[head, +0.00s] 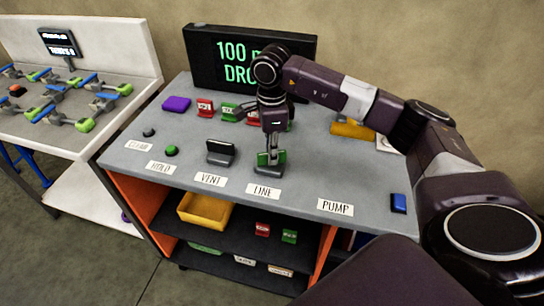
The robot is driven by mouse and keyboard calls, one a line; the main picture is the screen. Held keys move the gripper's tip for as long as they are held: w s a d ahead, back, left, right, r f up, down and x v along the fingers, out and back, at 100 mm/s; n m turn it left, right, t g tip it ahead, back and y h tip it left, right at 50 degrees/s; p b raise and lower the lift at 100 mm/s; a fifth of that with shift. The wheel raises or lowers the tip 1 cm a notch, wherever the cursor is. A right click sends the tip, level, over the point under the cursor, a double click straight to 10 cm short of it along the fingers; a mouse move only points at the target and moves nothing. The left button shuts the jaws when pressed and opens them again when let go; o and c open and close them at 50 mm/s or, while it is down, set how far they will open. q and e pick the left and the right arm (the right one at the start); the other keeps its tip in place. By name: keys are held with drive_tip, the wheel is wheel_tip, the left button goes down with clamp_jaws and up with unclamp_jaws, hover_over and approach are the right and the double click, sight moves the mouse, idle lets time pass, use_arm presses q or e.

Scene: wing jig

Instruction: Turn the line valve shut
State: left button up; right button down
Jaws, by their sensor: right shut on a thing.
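The line valve (281,157) stands behind the LINE label (264,191) near the front of the grey bench top. Its visible upper part is green, on a grey base. My right gripper (268,161) points down from above and is shut on the valve's handle. The fingers hide part of the handle, so its exact angle is hard to tell. My left gripper is not in view.
The vent valve (220,153) stands left of the line valve. Red and green tags (205,108) and a purple block (177,104) lie behind. A screen (215,60) stands at the back, partly covered by my right arm. A blue block (398,203) is at the right.

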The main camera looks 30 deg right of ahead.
drive_tip(key=m+b, duration=0.1)
drive_tip(key=m, duration=0.3)
drive_tip(key=shift+w+r+m, duration=0.1)
drive_tip(key=shift+m, duration=0.6)
drive_tip(key=c, duration=2)
unclamp_jaws()
drive_tip(key=shift+r, duration=0.1)
wheel_tip(320, 180, up, 12)
drive_tip(key=shift+f, duration=0.1)
